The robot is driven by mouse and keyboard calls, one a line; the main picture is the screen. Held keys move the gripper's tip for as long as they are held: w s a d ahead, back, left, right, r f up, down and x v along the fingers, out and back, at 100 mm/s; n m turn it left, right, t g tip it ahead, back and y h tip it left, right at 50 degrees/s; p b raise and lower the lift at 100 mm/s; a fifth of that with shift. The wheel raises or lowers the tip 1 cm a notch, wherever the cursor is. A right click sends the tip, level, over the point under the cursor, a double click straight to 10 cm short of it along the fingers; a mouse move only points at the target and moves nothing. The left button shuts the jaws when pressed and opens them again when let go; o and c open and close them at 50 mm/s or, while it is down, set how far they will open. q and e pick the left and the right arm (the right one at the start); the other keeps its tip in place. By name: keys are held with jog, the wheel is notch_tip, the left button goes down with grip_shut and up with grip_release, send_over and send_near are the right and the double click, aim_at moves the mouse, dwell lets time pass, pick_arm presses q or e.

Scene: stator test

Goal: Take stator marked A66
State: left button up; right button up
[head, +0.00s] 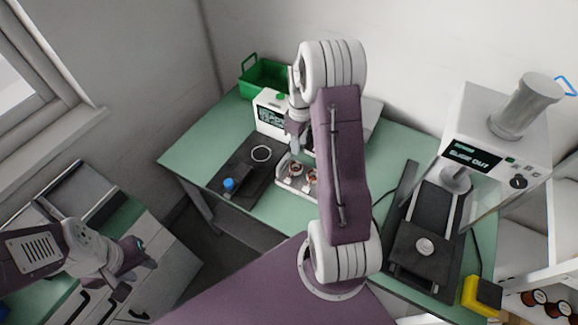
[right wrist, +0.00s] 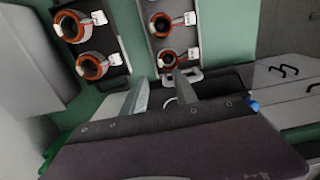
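Copper-wound stators with white tags sit in two trays in the right wrist view. One dark tray (right wrist: 103,25) holds an upper stator (right wrist: 70,27) and a lower stator (right wrist: 92,66). The other, light-edged tray (right wrist: 148,40) holds an upper stator (right wrist: 160,25) and a lower stator (right wrist: 168,58). The tag lettering is too small to read, so I cannot tell which is A66. My right gripper (right wrist: 160,92) is open and empty, its fingertips close to the lower stator of the light-edged tray. My left gripper (head: 138,268) hangs far left, away from the stators; its finger gap is unclear.
In the head view, a green bin (head: 262,78) and a white device with a display (head: 268,114) stand at the back. A test machine (head: 497,140) stands right.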

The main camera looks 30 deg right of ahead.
aim_at(298, 162)
notch_tip(298, 162, down, 4)
jog(key=shift+a+r, duration=0.1)
jog(key=shift+r, duration=0.15)
jog(key=shift+w+f, duration=0.1)
jog(key=shift+f, duration=0.15)
jog(key=f+p, duration=0.1)
jog(key=f, duration=0.3)
jog(key=shift+s+f, duration=0.15)
jog(key=shift+s, duration=0.05)
jog(key=shift+w+f, duration=0.15)
jog(key=shift+f, duration=0.25)
grip_shut()
dwell(0.5)
